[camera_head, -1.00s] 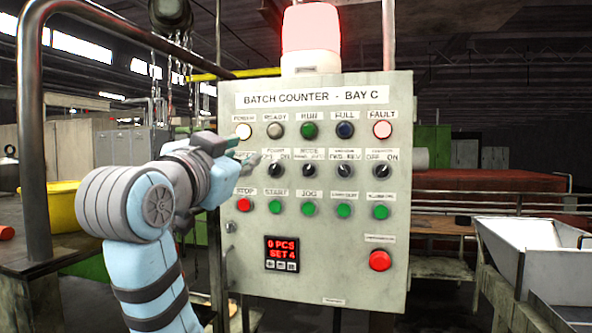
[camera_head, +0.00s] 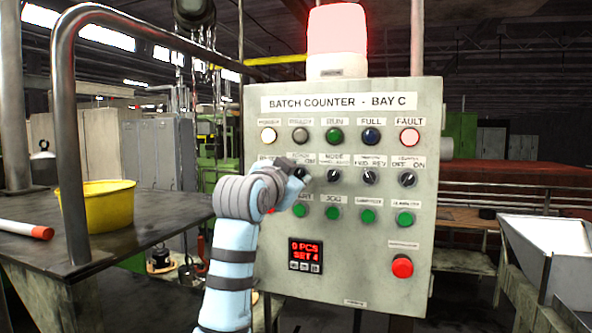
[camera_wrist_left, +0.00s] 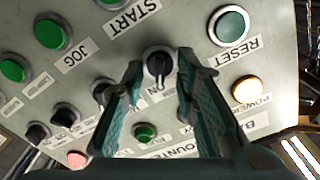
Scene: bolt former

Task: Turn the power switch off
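The power switch (camera_wrist_left: 158,65) is a black rotary knob in the left wrist view. It is the leftmost dark knob in the panel's middle row. My left gripper (camera_wrist_left: 160,62) is open, with one teal finger on each side of the knob; I cannot tell whether they touch it. In the head view my left gripper (camera_head: 298,178) covers much of the switch and its label. The knob's exact setting is hard to read. The power lamp (camera_head: 268,136) glows pale above it. My right gripper is not in view.
The grey panel (camera_head: 400,290) carries neighbouring knobs, including the mode knob (camera_head: 333,175), and a green reset button (camera_wrist_left: 229,25) close to the fingers. A red mushroom button (camera_head: 402,266) sits lower right. A red beacon (camera_head: 337,35) glows on top. A yellow bucket (camera_head: 108,208) stands left.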

